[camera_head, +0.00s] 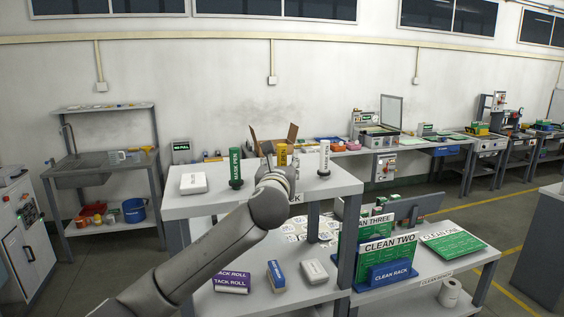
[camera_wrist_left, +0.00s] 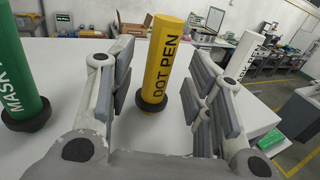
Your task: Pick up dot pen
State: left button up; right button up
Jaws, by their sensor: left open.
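The dot pen (camera_head: 282,154) is a yellow upright cylinder with a black base ring on the white upper shelf (camera_head: 225,199). In the left wrist view the dot pen (camera_wrist_left: 164,62) reads "DOT PEN" and stands between the fingers of my left gripper (camera_wrist_left: 155,90). The fingers are apart, with a gap on each side of the pen. In the head view my left gripper (camera_head: 277,172) reaches over the shelf and hides the pen's lower part. My right gripper is not in view.
A green mask pen (camera_head: 236,167) stands left of the dot pen and a white mark pen (camera_head: 324,157) right of it. A white box (camera_head: 193,183) lies at the shelf's left. Green boards and a blue clean rack (camera_head: 390,273) are on the lower right shelf.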

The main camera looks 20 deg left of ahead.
aim_at(281, 162)
pick_arm(q)
jog(key=shift+p+x, duration=0.4)
jog(key=shift+x, duration=0.65)
jog(key=shift+w+a+r, duration=0.15)
jog(key=shift+w, duration=0.35)
jog(key=shift+c, duration=0.3)
jog(key=c, duration=0.7)
jog(key=shift+c, duration=1)
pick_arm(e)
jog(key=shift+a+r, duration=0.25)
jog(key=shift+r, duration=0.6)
